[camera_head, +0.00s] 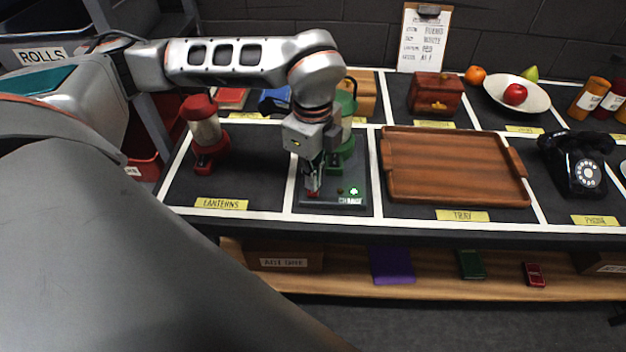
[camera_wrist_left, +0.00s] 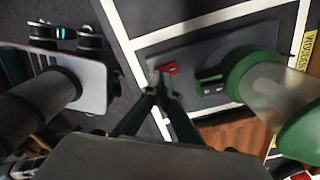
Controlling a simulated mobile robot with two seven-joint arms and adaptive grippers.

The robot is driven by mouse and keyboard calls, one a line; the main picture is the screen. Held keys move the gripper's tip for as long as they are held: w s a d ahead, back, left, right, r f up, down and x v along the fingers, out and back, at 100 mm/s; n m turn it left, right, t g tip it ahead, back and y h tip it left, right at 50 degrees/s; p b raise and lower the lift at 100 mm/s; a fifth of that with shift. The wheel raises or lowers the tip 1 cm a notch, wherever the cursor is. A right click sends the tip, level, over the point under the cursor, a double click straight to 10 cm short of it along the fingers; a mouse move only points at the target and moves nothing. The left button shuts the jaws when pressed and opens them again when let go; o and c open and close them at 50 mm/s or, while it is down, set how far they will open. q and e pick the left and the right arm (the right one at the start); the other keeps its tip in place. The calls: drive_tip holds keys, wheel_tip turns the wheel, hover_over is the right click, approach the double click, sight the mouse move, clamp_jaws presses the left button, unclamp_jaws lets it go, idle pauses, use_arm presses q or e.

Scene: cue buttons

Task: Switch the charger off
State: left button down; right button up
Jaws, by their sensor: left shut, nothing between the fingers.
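The charger (camera_head: 345,201) is a flat grey base marked CHARGE, with a lit green light (camera_head: 354,190) at its front right. It also shows in the left wrist view (camera_wrist_left: 200,45). A red rocker switch (camera_head: 313,194) sits at its front left; the wrist view shows the switch (camera_wrist_left: 168,69) just beyond my fingertips. A green lantern (camera_head: 346,143) stands on the back of the charger, partly hidden by my arm. My left gripper (camera_head: 312,183) is shut and empty, pointing down at the switch. I cannot tell whether it touches. My right gripper is not in view.
A red lantern (camera_head: 205,135) stands to the left, and a wooden tray (camera_head: 455,192) lies to the right. A black phone (camera_head: 578,165) is farther right. A wooden box (camera_head: 436,92) and a fruit bowl (camera_head: 516,95) stand behind. The table's front edge is near the charger.

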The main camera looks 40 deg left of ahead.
use_arm(q)
drive_tip(key=shift+f+b, duration=0.55)
drive_tip(key=shift+f, duration=0.65)
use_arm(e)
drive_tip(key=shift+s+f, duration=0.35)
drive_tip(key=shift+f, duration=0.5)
use_arm(q)
drive_tip(key=shift+r, duration=0.15)
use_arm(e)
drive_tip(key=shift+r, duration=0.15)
use_arm(q)
drive_tip(key=shift+r+p, duration=1.25)
drive_tip(key=shift+r, duration=0.55)
drive_tip(key=shift+r+p, duration=1.05)
drive_tip(key=shift+r, duration=0.6)
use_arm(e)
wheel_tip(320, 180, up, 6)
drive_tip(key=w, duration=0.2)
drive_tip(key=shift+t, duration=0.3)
